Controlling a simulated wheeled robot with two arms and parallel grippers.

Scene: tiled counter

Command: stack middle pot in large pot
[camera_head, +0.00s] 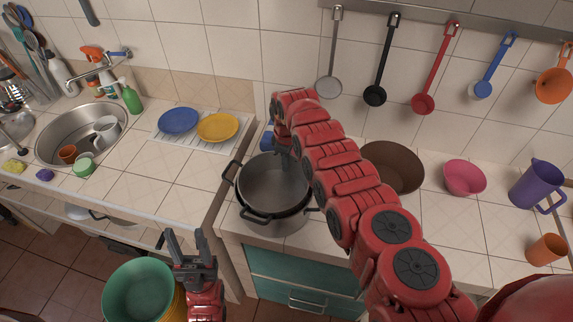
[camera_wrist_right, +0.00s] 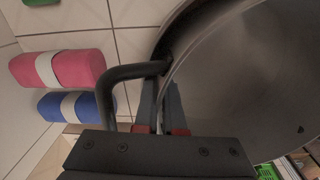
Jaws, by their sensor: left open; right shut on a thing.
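The middle pot (camera_head: 268,182), a grey pot with a dark rim, is at the counter's left front corner, within or just over the large pot (camera_head: 283,224). The large pot's steel wall shows below it, and its handles stick out at the left and right. I cannot tell whether the middle pot is fully seated. My right gripper (camera_wrist_right: 162,92) is shut on the middle pot's rim beside a black handle (camera_wrist_right: 128,72); in the head view my right arm largely hides this grip. My left gripper (camera_head: 187,240) is open and empty in front of the counter, away from the pots.
A brown bowl (camera_head: 397,166), a pink bowl (camera_head: 464,177), a purple jug (camera_head: 537,184) and an orange cup (camera_head: 546,249) stand to the right. Stacked bowls, a green one (camera_head: 137,289) on top, are near my left gripper. Pink (camera_wrist_right: 62,69) and blue (camera_wrist_right: 78,108) rolls lie near the handle.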

